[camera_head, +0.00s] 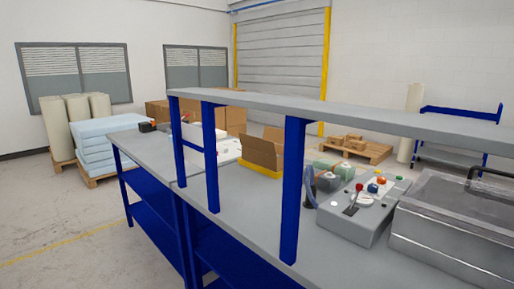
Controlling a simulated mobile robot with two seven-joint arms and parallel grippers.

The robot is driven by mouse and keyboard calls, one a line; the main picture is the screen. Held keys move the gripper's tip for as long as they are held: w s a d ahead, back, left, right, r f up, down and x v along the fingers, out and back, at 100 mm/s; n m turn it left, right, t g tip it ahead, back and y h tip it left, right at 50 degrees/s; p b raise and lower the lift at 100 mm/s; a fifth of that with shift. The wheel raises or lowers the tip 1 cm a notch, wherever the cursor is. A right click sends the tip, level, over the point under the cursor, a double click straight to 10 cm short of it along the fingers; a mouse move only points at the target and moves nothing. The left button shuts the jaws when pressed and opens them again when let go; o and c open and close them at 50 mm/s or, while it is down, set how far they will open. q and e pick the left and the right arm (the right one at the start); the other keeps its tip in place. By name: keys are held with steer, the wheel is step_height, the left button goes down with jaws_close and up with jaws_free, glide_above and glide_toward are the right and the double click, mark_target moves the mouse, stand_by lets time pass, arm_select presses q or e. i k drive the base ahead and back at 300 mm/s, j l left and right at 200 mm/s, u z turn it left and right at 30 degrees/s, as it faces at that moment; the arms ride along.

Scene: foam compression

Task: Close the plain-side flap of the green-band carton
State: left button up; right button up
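A brown open-topped carton (262,154) stands on the grey workbench near the middle of the view, seen between the blue posts of the shelf. At least one flap (277,136) stands up at its top right. I cannot make out a green band on it, nor tell which side is plain. A yellow tray or base (259,171) shows around the carton's bottom. Neither of my grippers is in view.
A grey overhead shelf on blue posts (293,190) crosses in front of the workbench (240,203). A grey control box (352,218) with colored knobs and a metal basin (455,235) stand at right. Foam sheets (105,150) and rolls (70,125) sit at far left.

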mark_target(268, 147)
steer(key=i+j+z, duration=0.1)
steer(key=z, duration=0.55)
steer(key=j+z, duration=0.3)
steer(key=j, duration=0.15)
steer(key=j+z, duration=0.45)
steer(key=j, duration=0.75)
steer(key=k+j+z, duration=0.2)
steer(key=j, duration=0.75)
steer(key=i, duration=0.1)
